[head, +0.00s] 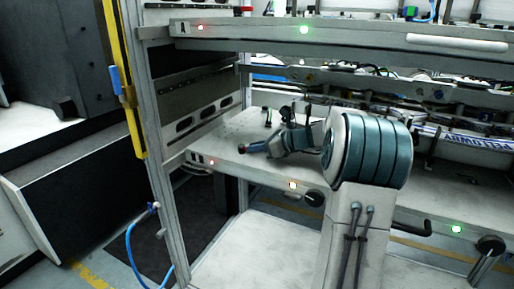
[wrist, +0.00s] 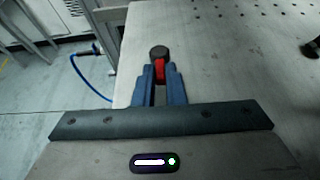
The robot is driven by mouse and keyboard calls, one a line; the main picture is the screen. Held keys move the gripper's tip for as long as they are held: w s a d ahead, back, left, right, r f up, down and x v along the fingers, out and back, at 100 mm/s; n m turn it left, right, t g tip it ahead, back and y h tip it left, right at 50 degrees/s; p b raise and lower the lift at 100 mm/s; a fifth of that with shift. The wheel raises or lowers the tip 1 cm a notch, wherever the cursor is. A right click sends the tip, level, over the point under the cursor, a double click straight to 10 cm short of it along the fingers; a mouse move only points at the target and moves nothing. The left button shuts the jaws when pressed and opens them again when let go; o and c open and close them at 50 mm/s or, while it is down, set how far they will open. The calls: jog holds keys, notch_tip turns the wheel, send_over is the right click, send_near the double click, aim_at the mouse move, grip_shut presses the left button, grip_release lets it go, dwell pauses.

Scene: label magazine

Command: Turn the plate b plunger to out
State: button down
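The plate b plunger has a round black knob and a red shaft. It shows in the wrist view (wrist: 159,56), upright near the plate's left edge, and as a small dark red knob in the head view (head: 242,149). My gripper (wrist: 160,74) has its two blue fingertips on either side of the red part, with no clear gap between them and it. In the head view my gripper (head: 255,147) reaches left, low over the lower grey plate (head: 225,138). The plunger's base is hidden behind the fingers.
An upper shelf marked A (head: 240,30) with red and green lights runs above my arm. A frame post (head: 155,140) stands at the left with a blue hose (head: 130,240). A dark knob (wrist: 311,48) stands on the plate at far right. Bare plate lies between.

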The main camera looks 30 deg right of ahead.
jog(key=shift+r+g+p, duration=0.1)
jog(key=shift+g+p, duration=0.2)
jog(key=shift+p, duration=0.35)
jog(key=shift+w+d+r+n+y+p, duration=0.2)
jog(key=shift+n+y+p, duration=0.25)
jog(key=shift+p, duration=0.7)
jog(key=p, duration=0.1)
jog(key=n+g+y+p, duration=0.1)
jog(key=p, duration=0.1)
jog(key=n+g+p, duration=0.1)
jog(key=shift+w+d+r+p, duration=0.1)
jog(key=shift+w+d+p, duration=0.15)
jog(key=shift+p, duration=0.15)
jog(key=n+g+y+p, duration=0.1)
jog(key=p, duration=0.2)
jog(key=w+n+g+y+p, duration=0.1)
jog(key=n+g+p, duration=0.1)
jog(key=p, duration=0.2)
jog(key=shift+w+d, duration=0.1)
jog(key=shift+d, duration=0.25)
jog(key=n+g+p, duration=0.1)
jog(key=g+p, duration=0.1)
jog(key=p, duration=0.1)
jog(key=shift+w+d+f+n+y, duration=0.15)
jog(key=shift+w+f+n+y, duration=0.2)
jog(key=shift+w, duration=0.05)
jog(key=shift+f, duration=0.1)
jog(key=c, duration=1.5)
grip_release()
